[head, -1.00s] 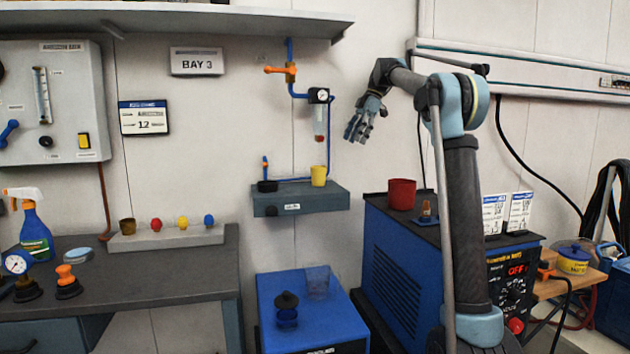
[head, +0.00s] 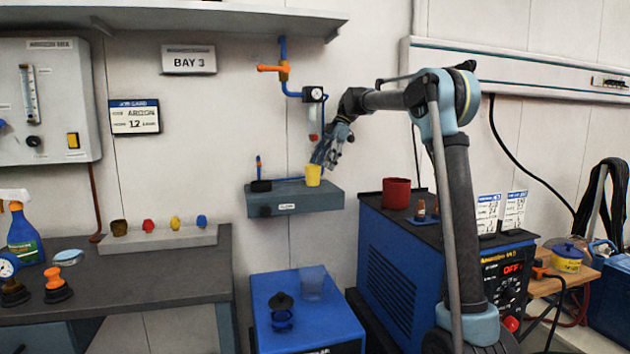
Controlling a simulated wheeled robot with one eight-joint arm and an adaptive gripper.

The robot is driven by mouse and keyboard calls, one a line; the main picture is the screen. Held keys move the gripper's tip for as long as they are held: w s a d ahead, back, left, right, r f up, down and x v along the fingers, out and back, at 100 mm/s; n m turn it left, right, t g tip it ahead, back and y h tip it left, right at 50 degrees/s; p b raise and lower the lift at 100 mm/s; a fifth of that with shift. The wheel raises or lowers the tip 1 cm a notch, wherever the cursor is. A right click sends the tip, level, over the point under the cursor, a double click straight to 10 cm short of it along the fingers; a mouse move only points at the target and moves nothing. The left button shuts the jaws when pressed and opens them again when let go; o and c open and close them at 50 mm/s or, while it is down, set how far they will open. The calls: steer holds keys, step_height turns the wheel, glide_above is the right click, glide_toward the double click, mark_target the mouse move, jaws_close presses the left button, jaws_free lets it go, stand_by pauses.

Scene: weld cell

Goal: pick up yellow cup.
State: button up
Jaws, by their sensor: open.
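The yellow cup (head: 313,176) stands upright on a small grey wall shelf (head: 296,203), near the shelf's right end. My gripper (head: 325,158) is open and points downward just above and slightly right of the cup, in front of the wall. Its fingertips show close to the cup's rim; I cannot tell whether they touch it. Nothing shows between the fingers.
Blue piping with a gauge (head: 313,94) runs up the wall behind my gripper. A red cup (head: 396,193) stands on the blue welding machine at right. Below, a blue box (head: 275,338) carries a dark-lidded jar and a clear cup.

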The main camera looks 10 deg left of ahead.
mark_target(308, 184)
steer(key=shift+a+r+x, duration=0.1)
steer(key=shift+a+x, duration=0.1)
steer(key=shift+x, duration=0.8)
steer(key=shift+a+r+x, duration=0.1)
steer(key=shift+a+x, duration=0.1)
steer(key=shift+x, duration=0.8)
steer(key=shift+a+r+x, duration=0.1)
steer(key=shift+a+x, duration=0.1)
steer(key=shift+x, duration=0.8)
steer(key=shift+c, duration=0.3)
steer(key=c, duration=1.1)
steer(key=shift+c, duration=0.5)
